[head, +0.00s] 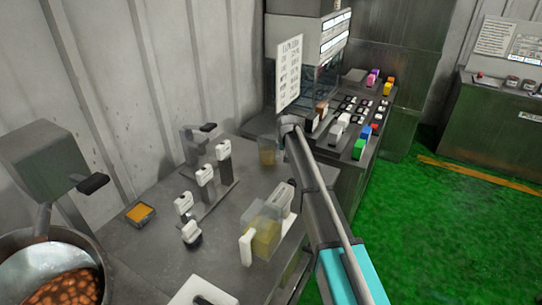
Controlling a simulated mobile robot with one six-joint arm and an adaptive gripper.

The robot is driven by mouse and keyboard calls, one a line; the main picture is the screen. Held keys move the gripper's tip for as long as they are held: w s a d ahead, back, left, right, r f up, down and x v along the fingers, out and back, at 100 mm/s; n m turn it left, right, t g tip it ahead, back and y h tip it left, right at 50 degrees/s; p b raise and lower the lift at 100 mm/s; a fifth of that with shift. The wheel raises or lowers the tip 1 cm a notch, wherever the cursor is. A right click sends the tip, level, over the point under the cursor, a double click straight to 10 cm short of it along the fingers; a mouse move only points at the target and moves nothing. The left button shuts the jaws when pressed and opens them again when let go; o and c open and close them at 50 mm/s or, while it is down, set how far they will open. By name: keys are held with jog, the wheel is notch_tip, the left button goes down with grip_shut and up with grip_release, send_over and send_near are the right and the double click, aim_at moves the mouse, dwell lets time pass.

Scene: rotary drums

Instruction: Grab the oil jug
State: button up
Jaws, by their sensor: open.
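A see-through jug (265,238) with yellow liquid, which looks like the oil jug, stands on the grey worktop (160,262) near its right edge. A white upright part, apparently a handle, shows at its left side, and more white parts stand close behind it. A smaller clear container (267,153) with yellowish content stands farther back. My arm reaches up from the lower right, passing to the right of the jug. Its far end is a grey rounded joint near the white sign. I cannot make out my gripper or its fingers.
White-topped levers (205,180) stand left of the jug. A pot of beans (60,275) is at the lower left. A control panel (345,125) with coloured buttons and a hanging white sign (289,72) are behind. Green floor (440,225) is open at right.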

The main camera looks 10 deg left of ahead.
jog(key=shift+c, duration=0.2)
dwell(0.5)
grip_shut()
